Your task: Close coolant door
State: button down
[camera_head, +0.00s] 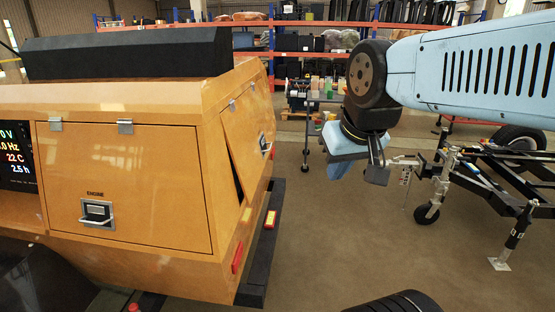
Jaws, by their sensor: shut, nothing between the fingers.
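The light tower's orange body (150,95) fills the left side of the head view. On its end face, right of the corner, a door (247,140) with a silver latch (264,143) stands slightly ajar; a dark gap shows along its left and lower edge. No label on it is readable, so I cannot confirm it is the coolant door. The door marked ENGINE (125,185) on the near side is flush. My gripper (376,175) hangs below my blue arm, right of the ajar door and apart from it. Its fingers are shut and empty.
A black bumper (262,245) runs below the end face. A trailer hitch frame with a jockey wheel (427,213) stands right of my gripper. Shelving (300,60) lines the back. Brown floor (335,235) is clear between tower and hitch.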

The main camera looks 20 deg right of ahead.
aim_at(250, 133)
jog(key=z, duration=0.15)
jog(key=i, duration=1.05)
jog(key=u, duration=0.55)
